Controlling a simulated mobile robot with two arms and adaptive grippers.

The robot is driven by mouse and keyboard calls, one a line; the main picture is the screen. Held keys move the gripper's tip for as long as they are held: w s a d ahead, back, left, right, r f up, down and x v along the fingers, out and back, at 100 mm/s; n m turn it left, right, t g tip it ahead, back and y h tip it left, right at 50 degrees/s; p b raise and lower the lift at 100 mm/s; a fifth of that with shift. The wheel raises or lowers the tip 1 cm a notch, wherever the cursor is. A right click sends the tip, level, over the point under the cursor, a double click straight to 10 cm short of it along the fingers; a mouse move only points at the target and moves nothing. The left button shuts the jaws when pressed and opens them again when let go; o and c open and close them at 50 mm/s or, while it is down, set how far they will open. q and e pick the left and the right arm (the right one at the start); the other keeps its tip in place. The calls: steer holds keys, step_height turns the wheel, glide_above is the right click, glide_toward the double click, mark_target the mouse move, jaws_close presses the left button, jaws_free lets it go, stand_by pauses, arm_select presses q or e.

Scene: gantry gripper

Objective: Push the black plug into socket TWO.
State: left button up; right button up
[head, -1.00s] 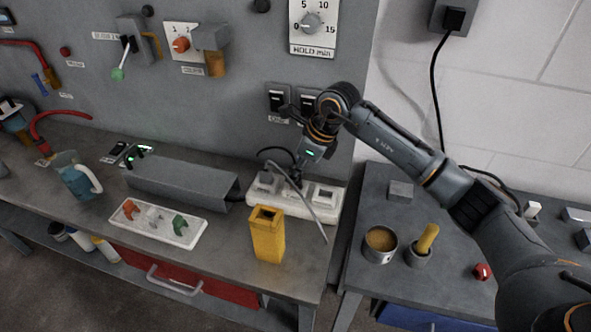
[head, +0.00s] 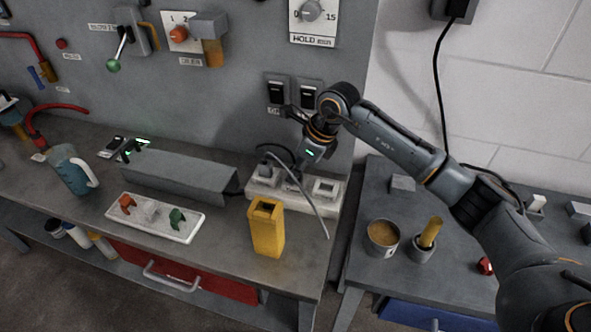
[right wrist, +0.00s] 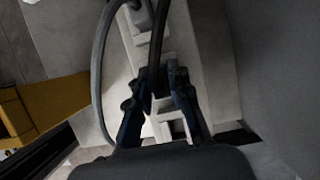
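The white socket strip (head: 333,200) lies on the bench at the foot of the grey panel. It also shows in the right wrist view (right wrist: 112,95), running up the picture. My right gripper (head: 293,178) points down at the strip, its fingertips partly hidden in the head view. In the right wrist view its fingers (right wrist: 160,84) close in on a dark body that looks like the black plug (right wrist: 162,74), with a black cord rising from it. A pale square socket opening shows just below, between the fingers. Whether the plug is seated, and the socket numbers, I cannot tell. My left gripper is not in view.
A yellow open-topped container (head: 267,232) stands close in front of the strip. A grey ridged cover (head: 180,175) lies to its left, behind a white tray (head: 155,222). A looping cable (head: 310,200) crosses the strip. A metal cup (head: 382,240) stands on the right table.

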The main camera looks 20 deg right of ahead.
steer(key=o, duration=0.3)
steer(key=shift+o, duration=0.3)
steer(key=shift+r, duration=0.1)
steer(key=v, duration=1.1)
steer(key=shift+s+d+r, duration=0.2)
steer(key=shift+r, duration=0.15)
